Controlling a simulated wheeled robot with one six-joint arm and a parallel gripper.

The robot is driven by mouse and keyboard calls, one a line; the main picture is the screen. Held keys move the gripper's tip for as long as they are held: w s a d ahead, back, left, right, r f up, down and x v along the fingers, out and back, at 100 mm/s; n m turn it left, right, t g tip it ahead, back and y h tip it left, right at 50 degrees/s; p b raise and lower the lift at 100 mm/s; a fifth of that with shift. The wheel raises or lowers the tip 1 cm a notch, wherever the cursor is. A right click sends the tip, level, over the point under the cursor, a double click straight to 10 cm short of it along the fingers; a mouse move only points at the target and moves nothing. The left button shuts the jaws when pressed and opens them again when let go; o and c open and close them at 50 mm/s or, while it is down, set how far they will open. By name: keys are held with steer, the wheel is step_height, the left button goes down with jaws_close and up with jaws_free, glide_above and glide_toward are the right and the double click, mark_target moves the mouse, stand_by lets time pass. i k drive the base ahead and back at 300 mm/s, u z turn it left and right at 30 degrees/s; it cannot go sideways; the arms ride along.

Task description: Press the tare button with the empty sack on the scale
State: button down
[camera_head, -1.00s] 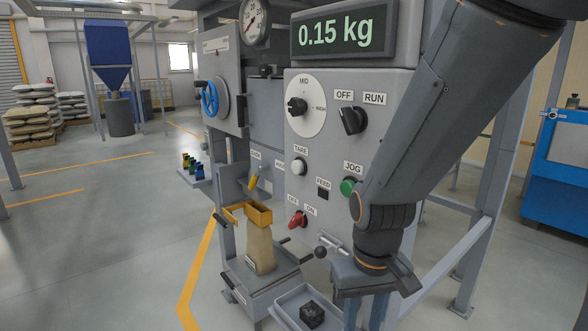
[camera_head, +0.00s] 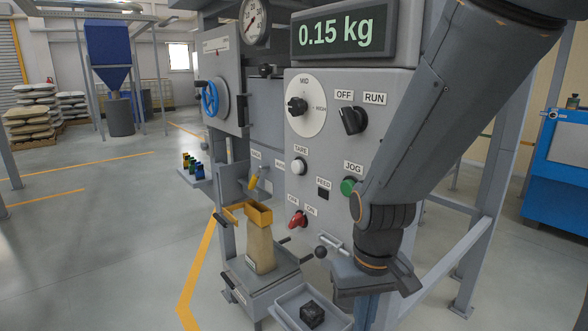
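The white round tare button (camera_head: 299,166) sits on the grey control panel under its TARE label. The tan sack (camera_head: 261,249) stands upright on the scale platform (camera_head: 262,285), under the yellow clamp frame (camera_head: 259,214). I cannot see inside the sack. The display (camera_head: 343,31) reads 0.15 kg. My gripper (camera_head: 350,281) is low at the right of the panel, below and to the right of the tare button and apart from it. Its fingertips do not show clearly, so I cannot tell whether it is open or shut.
The green JOG button (camera_head: 348,186), red OFF/ON switch (camera_head: 298,219) and black OFF/RUN knob (camera_head: 353,120) surround the tare button. A tray (camera_head: 290,302) holding a dark block (camera_head: 312,314) lies below. Open floor is at the left.

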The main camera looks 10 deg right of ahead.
mark_target(296, 167)
steer(key=z, duration=2.2)
steer(key=k, duration=0.85)
steer(key=u, duration=0.95)
